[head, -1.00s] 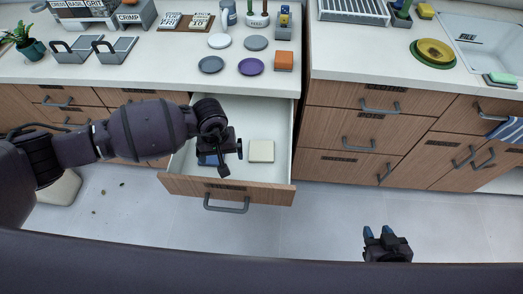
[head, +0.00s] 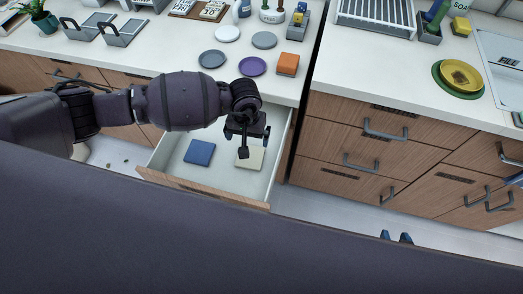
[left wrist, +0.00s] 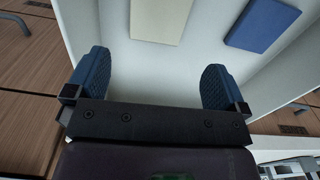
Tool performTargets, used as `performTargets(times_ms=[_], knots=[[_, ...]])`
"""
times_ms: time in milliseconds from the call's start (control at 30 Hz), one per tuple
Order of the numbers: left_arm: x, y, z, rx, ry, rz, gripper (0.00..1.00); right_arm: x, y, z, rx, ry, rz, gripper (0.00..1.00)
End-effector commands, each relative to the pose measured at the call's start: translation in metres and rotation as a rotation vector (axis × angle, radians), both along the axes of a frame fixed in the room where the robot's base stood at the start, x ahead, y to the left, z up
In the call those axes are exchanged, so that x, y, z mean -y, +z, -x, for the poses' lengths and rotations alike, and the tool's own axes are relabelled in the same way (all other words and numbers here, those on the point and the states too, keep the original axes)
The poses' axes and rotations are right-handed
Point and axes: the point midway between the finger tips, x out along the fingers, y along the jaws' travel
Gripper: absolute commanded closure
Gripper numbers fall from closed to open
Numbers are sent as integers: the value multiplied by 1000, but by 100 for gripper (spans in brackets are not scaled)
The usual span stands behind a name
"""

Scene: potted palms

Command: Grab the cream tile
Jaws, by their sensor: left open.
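The cream tile (head: 255,158) lies flat in the open drawer (head: 178,180), on its right side. A blue tile (head: 199,152) lies to its left. My left gripper (head: 246,143) is over the drawer, just above the cream tile and partly covering it in the head view. In the left wrist view my left gripper (left wrist: 155,85) is open with nothing between its fingers. There the cream tile (left wrist: 160,18) is beyond the fingertips at the top edge, with the blue tile (left wrist: 262,24) to its right. My right gripper (head: 397,238) shows only its fingertips at the bottom, low over the floor.
The drawer walls close in around the tiles. The counter above holds several plates, among them a purple plate (head: 252,66), and an orange block (head: 288,64). A green plate with a yellow bowl (head: 460,75) stands at the right. Floor between the cabinets and me is free.

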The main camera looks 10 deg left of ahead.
Motion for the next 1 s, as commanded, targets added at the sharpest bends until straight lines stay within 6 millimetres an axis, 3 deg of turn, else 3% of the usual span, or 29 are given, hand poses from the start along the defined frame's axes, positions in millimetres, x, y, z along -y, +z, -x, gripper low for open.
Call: performTargets(times_ms=[167, 433, 667, 1000], knots=[[0, -10, 1, -2, 2, 0, 0, -1, -4, 2, -8, -2, -3, 60], [0, -48, 1, -3, 3, 1, 0, -7, -10, 4, -14, -11, -18, 60], [0, -60, 1, -2, 1, 0, 0, -7, -7, 1, -5, -8, -18, 60], [0, -103, 3, -4, 3, 1, 0, -4, -14, 2, -15, -1, -7, 60]])
